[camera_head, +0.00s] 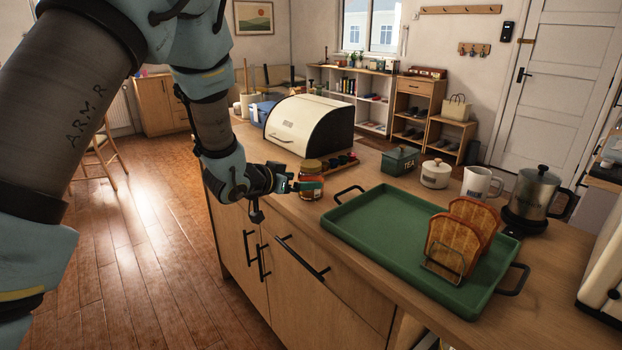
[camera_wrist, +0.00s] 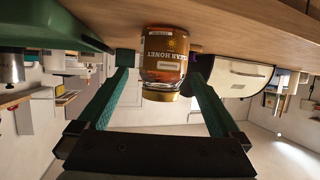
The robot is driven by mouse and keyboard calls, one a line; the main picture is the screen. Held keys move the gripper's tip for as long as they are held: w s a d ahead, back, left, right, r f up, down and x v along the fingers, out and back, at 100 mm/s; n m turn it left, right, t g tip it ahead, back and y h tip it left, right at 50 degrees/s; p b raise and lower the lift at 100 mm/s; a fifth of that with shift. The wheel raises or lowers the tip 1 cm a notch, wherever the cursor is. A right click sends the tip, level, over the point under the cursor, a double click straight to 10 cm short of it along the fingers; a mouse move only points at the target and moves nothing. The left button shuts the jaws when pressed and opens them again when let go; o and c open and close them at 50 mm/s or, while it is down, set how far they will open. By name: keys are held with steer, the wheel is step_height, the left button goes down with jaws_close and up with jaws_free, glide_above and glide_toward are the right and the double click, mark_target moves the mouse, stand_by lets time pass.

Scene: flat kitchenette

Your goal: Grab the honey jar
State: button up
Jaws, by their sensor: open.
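The honey jar (camera_head: 311,167) stands upright on the wooden counter, near its left edge, with amber contents and a gold lid. In the wrist view, which is upside down, the jar (camera_wrist: 165,48) shows its label reading "honey". My gripper (camera_head: 304,184) is open at the jar's left side, with a teal finger crossing in front of the jar's body. In the wrist view my gripper (camera_wrist: 162,70) has one finger on each side of the jar, with the jar between the fingertips. I cannot tell whether either finger touches it.
A green tray (camera_head: 376,244) with toast in a rack (camera_head: 444,262) lies to the right. A cream bread box (camera_head: 305,124) stands behind the jar, with small dark-red items beside it. A TEA tin (camera_head: 400,160), a white lidded pot (camera_head: 435,174), a mug and a kettle stand farther right.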

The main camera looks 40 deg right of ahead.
mark_target(311, 177)
steer(key=shift+w+p+x, duration=0.15)
steer(key=shift+p+x, duration=0.55)
steer(key=shift+x, duration=0.7)
steer(key=shift+w+p+x, duration=0.15)
steer(key=shift+p+x, duration=0.5)
steer(key=shift+x, duration=0.75)
steer(key=shift+r, duration=0.2)
steer(key=shift+r, duration=0.1)
jaws_close()
